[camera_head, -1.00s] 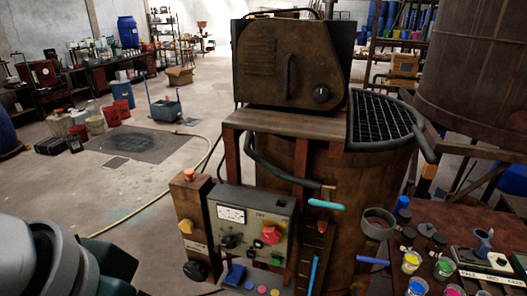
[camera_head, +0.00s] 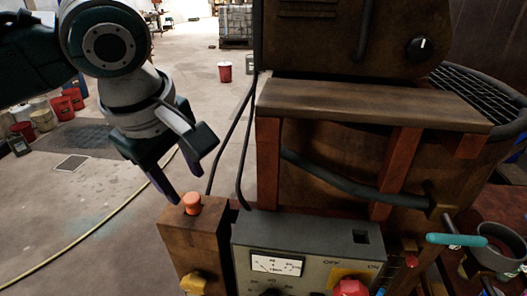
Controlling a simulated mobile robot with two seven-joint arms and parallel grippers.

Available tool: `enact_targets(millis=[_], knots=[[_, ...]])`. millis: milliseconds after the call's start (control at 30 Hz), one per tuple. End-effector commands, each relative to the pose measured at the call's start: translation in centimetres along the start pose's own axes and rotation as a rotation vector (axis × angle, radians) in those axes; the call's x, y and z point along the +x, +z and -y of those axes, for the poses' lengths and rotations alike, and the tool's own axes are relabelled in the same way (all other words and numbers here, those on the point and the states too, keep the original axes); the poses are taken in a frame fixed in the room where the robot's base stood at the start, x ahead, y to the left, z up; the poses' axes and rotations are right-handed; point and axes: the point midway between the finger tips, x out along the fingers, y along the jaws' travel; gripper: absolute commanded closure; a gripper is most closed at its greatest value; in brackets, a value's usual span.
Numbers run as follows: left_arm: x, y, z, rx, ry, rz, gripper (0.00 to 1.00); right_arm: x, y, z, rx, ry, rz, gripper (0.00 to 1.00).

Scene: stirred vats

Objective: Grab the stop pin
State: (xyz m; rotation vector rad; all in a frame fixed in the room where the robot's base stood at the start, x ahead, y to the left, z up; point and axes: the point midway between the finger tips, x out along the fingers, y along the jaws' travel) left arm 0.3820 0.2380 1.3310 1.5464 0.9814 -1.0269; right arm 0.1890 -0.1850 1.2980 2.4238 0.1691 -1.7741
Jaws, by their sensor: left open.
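An orange-capped pin (camera_head: 192,203), which looks like the stop pin, stands upright in the top of a brown box-shaped post (camera_head: 196,240) left of the control panel. My left gripper (camera_head: 181,184) is open and points down just above and left of this pin. Its dark fingers are apart with nothing seen between them. One fingertip appears close to the cap's left side; I cannot tell whether it touches. My right gripper is not in view.
The grey control panel (camera_head: 310,248) with a meter and a red knob (camera_head: 350,287) stands right of the post. A wooden shelf (camera_head: 370,100) and dark cables rise behind. A turquoise-handled bar (camera_head: 458,240) sticks out at right. Open floor lies left, crossed by a yellow hose (camera_head: 95,235).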

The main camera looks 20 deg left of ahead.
Motion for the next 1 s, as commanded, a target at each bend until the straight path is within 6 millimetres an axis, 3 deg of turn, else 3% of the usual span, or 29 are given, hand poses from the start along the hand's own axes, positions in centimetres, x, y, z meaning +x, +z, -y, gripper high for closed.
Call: enact_targets(millis=[267, 400, 733, 1000], knots=[[2.9, -0.5, 0.3, 0.001, -0.004, -0.001, 0.5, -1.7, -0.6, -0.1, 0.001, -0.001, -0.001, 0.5], [4.7, -0.3, 0.2, 0.002, 0.0, 0.0, 0.5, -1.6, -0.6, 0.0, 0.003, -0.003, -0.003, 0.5], [5.3, -0.3, 0.2, 0.004, 0.003, 0.0, 0.5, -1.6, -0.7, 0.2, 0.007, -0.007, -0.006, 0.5], [5.2, -0.3, 0.3, 0.003, 0.002, 0.0, 0.8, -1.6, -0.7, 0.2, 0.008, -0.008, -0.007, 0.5]])
